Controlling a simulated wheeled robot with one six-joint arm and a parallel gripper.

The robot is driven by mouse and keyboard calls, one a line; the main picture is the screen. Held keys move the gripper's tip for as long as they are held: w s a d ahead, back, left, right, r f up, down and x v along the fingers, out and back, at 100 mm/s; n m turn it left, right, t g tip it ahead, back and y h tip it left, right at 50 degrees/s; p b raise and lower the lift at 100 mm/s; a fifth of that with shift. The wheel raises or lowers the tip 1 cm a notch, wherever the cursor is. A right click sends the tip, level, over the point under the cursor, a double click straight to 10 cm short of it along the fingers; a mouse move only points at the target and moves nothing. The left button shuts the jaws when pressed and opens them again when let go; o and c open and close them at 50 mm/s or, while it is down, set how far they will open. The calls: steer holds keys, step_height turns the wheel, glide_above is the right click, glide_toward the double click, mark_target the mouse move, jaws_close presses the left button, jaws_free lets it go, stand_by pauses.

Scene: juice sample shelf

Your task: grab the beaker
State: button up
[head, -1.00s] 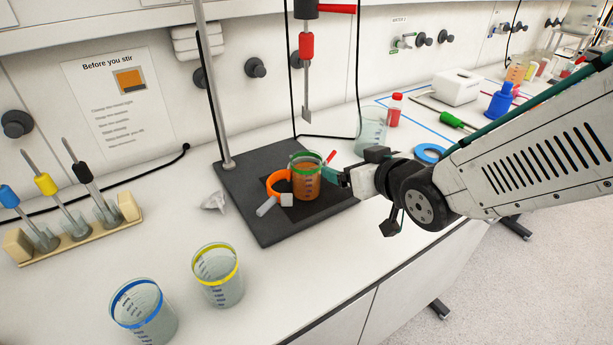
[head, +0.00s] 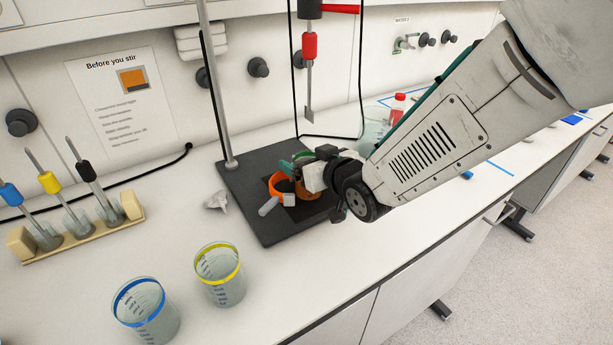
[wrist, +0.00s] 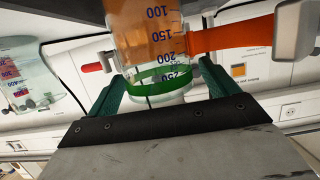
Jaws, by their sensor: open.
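The green-banded beaker (head: 308,195) of orange liquid stands on the dark stand base (head: 258,222); my arm hides most of it in the head view. In the wrist view the beaker (wrist: 155,40) appears upside down, its green band near the palm. My gripper (wrist: 162,76) is open, with one green finger on each side of the beaker; I cannot tell whether either touches it. In the head view my gripper (head: 298,168) is at the beaker's upper part. An orange clamp ring (head: 277,184) sits beside the beaker.
A stand rod (head: 216,90) and a hanging stirrer (head: 310,75) rise close by. A yellow-banded beaker (head: 220,280) and a blue-banded beaker (head: 146,315) stand at the front. A rack (head: 85,238) is at left. A clear beaker (head: 372,131) is partly hidden behind my arm.

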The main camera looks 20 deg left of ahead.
steer(key=c, duration=1.3)
steer(key=shift+o, duration=0.2)
steer(key=shift+r, duration=0.15)
